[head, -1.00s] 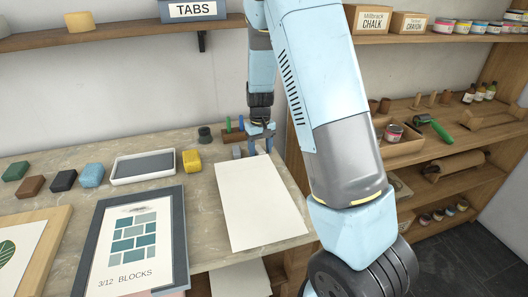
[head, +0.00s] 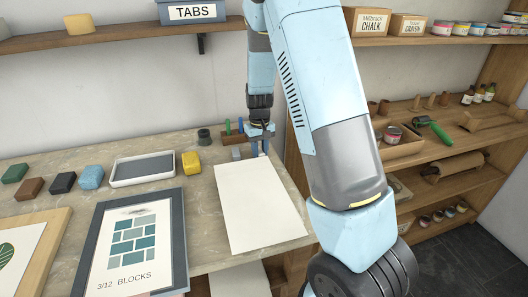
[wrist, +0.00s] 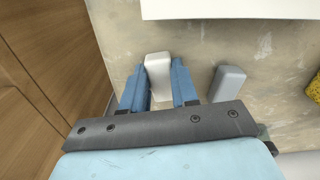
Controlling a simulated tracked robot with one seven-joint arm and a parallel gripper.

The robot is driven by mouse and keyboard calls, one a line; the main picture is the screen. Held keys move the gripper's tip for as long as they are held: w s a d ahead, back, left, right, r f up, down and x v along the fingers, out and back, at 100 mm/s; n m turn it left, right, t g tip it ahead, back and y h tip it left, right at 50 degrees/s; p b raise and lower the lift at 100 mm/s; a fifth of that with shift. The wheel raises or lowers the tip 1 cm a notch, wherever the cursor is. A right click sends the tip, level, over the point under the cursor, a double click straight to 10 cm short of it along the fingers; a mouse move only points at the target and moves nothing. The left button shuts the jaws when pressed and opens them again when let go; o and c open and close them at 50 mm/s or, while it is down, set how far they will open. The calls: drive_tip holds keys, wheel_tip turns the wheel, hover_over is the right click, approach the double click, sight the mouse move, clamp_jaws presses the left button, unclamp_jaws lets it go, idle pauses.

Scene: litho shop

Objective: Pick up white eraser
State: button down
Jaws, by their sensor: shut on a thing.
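The white eraser (wrist: 158,70) is a small rounded block between the two blue fingers of my gripper (wrist: 159,82) in the wrist view. The fingers are shut on it, and its far end sticks out past them. In the head view my gripper (head: 261,148) points down at the back right of the bench, behind the white paper sheet. The eraser is mostly hidden by the fingers there. I cannot tell whether it is clear of the bench top.
A grey block (wrist: 228,83) lies just right of my gripper in the wrist view. The white paper sheet (head: 258,205) lies close in front. A yellow sponge (head: 191,161), a grey tray (head: 143,181) and several coloured blocks are farther left. Shelves stand at the right.

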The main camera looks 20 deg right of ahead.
sight(260, 152)
wheel_tip(260, 152, up, 3)
drive_tip(key=s+a+r, duration=0.7)
drive_tip(key=s+r, duration=0.3)
drive_tip(key=s, duration=0.2)
drive_tip(key=shift+a, duration=0.25)
